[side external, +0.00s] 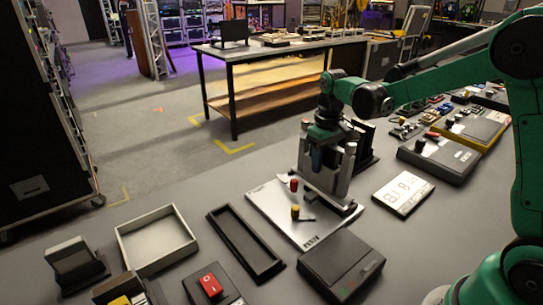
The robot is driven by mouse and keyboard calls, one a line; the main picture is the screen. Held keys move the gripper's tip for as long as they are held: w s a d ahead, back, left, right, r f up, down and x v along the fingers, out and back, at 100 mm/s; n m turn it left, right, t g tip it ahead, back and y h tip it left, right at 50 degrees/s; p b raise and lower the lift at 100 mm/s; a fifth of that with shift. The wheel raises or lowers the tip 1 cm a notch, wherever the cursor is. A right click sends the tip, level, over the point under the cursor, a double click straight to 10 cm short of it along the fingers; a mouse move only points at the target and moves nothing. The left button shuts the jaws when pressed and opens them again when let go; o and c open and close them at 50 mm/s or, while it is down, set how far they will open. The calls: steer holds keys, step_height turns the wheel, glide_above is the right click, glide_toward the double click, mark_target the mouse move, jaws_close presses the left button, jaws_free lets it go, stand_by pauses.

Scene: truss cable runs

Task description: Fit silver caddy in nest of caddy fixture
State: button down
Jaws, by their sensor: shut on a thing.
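My gripper (326,158) is over a pale plate near the middle of the table, pointing down. It is shut on a silvery block-like body, which I take to be the silver caddy (325,182). The pale plate, apparently the caddy fixture (277,205), carries a red-topped post and a yellow-topped post with a small lever. The caddy is over the plate's right part, behind the posts. The fingertips and the nest are hidden, and I cannot tell whether the caddy touches the fixture.
A dark box (341,264) stands just in front of the plate. A black open tray (245,243) and a grey open tray (156,239) lie to the left. A white display panel (403,192) and a grey console (439,158) are to the right. Dark upright blocks (366,140) stand behind my gripper.

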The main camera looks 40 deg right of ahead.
steer(key=shift+f, duration=0.15)
stand_by(0.5)
steer(key=shift+f, duration=0.45)
steer(key=shift+f, duration=0.35)
stand_by(0.5)
steer(key=shift+c, duration=0.2)
jaws_free()
steer(key=shift+r, duration=3.8)
